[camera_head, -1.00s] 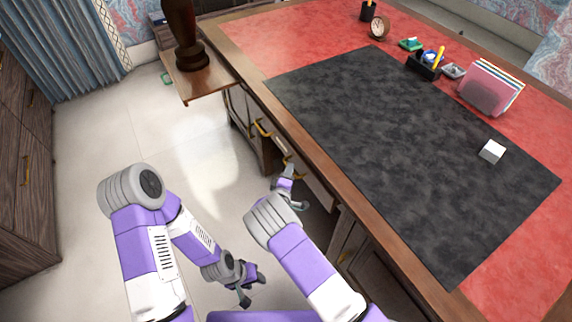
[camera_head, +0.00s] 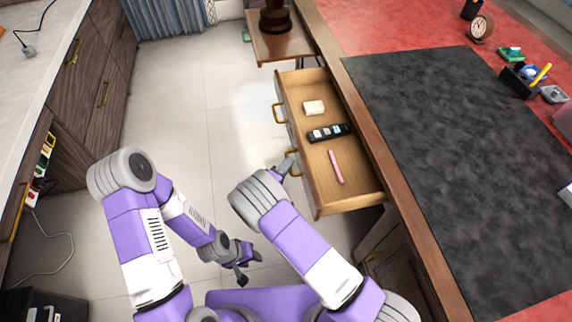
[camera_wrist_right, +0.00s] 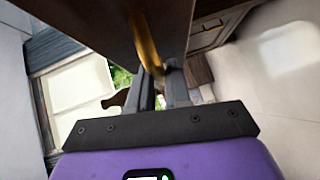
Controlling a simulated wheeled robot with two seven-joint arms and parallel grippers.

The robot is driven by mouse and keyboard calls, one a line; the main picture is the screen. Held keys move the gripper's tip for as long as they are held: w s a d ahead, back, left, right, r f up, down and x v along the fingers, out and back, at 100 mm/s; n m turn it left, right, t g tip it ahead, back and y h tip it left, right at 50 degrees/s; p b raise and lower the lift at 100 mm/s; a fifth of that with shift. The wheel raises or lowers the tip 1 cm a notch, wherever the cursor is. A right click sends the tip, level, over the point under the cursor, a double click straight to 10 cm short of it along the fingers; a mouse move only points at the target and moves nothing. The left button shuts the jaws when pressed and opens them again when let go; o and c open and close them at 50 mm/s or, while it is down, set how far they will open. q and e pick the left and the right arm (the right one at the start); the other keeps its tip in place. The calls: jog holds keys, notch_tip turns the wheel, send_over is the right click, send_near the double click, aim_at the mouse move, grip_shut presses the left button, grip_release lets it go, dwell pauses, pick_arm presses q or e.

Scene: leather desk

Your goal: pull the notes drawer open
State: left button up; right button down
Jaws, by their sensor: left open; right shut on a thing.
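The notes drawer (camera_head: 330,198) stands pulled out from the desk's left side in the head view. Inside lie a cream block (camera_head: 314,107), a black item with coloured patches (camera_head: 329,133) and a pink pen (camera_head: 336,167). Its front has two brass handles, a far one (camera_head: 279,113) and a near one (camera_head: 292,158). My right gripper (camera_head: 288,166) is shut on the near handle; the wrist view shows the brass handle (camera_wrist_right: 147,45) at its fingers (camera_wrist_right: 160,84). My left gripper (camera_head: 247,263) is open and empty, low over the floor, away from the drawer.
The desk (camera_head: 388,145) has a dark mat (camera_head: 440,130), with a clock (camera_head: 481,27) and a pen holder (camera_head: 522,80) beyond. A wooden side stand (camera_head: 285,50) is behind the drawer. Wooden cabinets (camera_head: 90,90) line the left. The floor (camera_head: 190,100) between is clear.

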pick_arm(q)
jog(key=shift+a, duration=0.1)
pick_arm(e)
jog(key=shift+a, duration=0.2)
jog(key=c, duration=1.1)
grip_release()
jog(key=shift+c, duration=0.2)
pick_arm(q)
jog(key=shift+f, duration=0.1)
pick_arm(e)
jog(key=shift+a, duration=0.1)
